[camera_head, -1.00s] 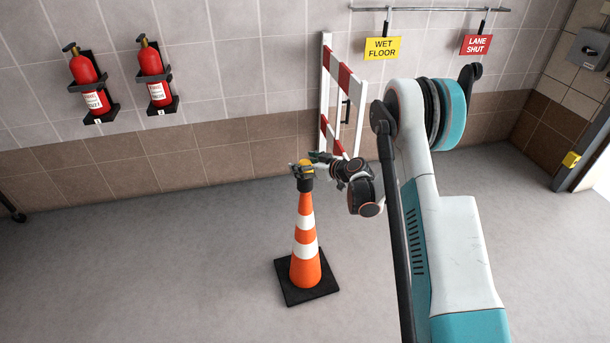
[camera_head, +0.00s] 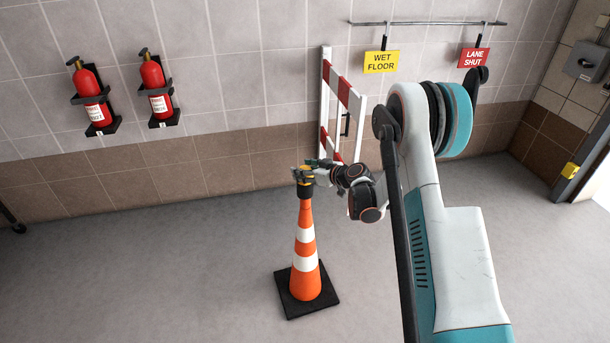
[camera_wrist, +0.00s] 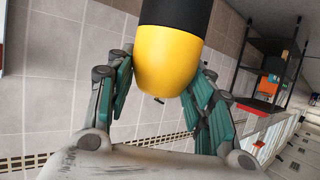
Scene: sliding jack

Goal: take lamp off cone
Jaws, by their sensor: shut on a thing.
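The warning lamp has a yellow dome and a black lower part. It is at the top of the orange and white cone (camera_head: 306,285) in the head view, where its black part (camera_head: 304,191) shows below my fingers. The cone stands upright on its black square foot. My gripper (camera_head: 305,174) reaches in from the right and is shut on the lamp. In the wrist view the yellow dome of the lamp (camera_wrist: 168,60) sits between my green-padded fingers. I see no clear gap between lamp and cone tip; whether they touch I cannot tell.
A red and white barrier (camera_head: 327,100) leans at the wall behind my gripper. A rail holds a yellow sign (camera_head: 381,62) and a red sign (camera_head: 474,58). Two fire extinguishers (camera_head: 90,98) hang at the left. The floor around the cone is clear.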

